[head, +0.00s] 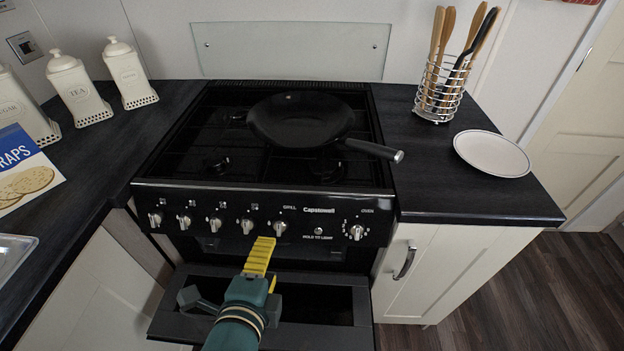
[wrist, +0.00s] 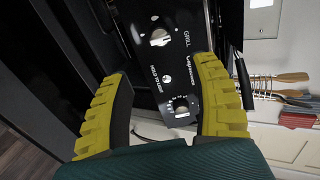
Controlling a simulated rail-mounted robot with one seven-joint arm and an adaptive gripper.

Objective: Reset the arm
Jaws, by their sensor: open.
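My gripper (head: 258,257), with yellow ridged fingers and a teal body, is in front of the stove's control panel in the head view. In the wrist view my gripper (wrist: 165,110) has its two yellow fingers spread apart, with nothing between them. The panel's knobs and the "GRILL" label show beyond the fingertips. The black stove (head: 170,195) stands behind my gripper. Below the panel, the grill compartment (head: 315,303) is open with its door folded down, and my arm is in front of it. Whether my fingers touch the panel cannot be told.
A black pan (head: 300,118) sits on the hob, its handle pointing right. A white plate (head: 491,153) and a utensil rack (head: 440,92) stand on the right counter. White canisters (head: 78,90) and a wraps packet (head: 22,170) stand left. Floor is clear at right.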

